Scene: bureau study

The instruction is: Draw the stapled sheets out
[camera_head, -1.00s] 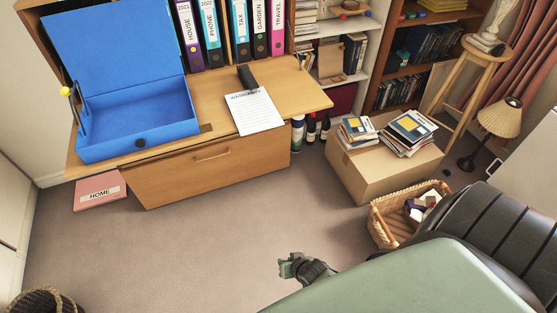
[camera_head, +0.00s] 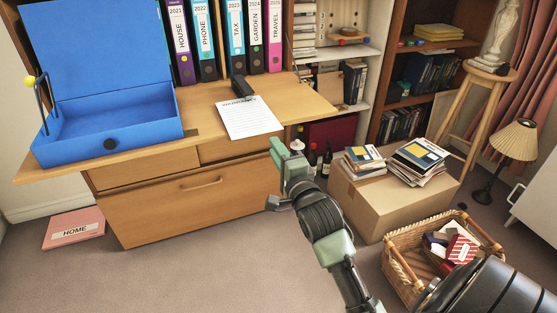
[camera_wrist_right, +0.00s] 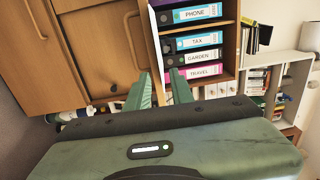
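The white sheets (camera_head: 250,118), headed with a word that looks like "WARRANTY", lie on the wooden desk top (camera_head: 205,98) near its front edge. A black stapler (camera_head: 241,88) sits at their far end; whether it grips them I cannot tell. My right gripper (camera_head: 274,176) is in front of the desk, below and right of the sheets, apart from them. In the right wrist view its two green fingers (camera_wrist_right: 160,88) are spread with nothing visible between them. A thin white edge beyond them may be the sheets. My left gripper is not in view.
An open blue box (camera_head: 125,122) stands on the desk's left. Upright binders (camera_head: 205,45) line the back. A cardboard box (camera_head: 395,198) with books and a wicker basket (camera_head: 402,270) stand to the right. A pink HOME binder (camera_head: 74,229) lies on the floor.

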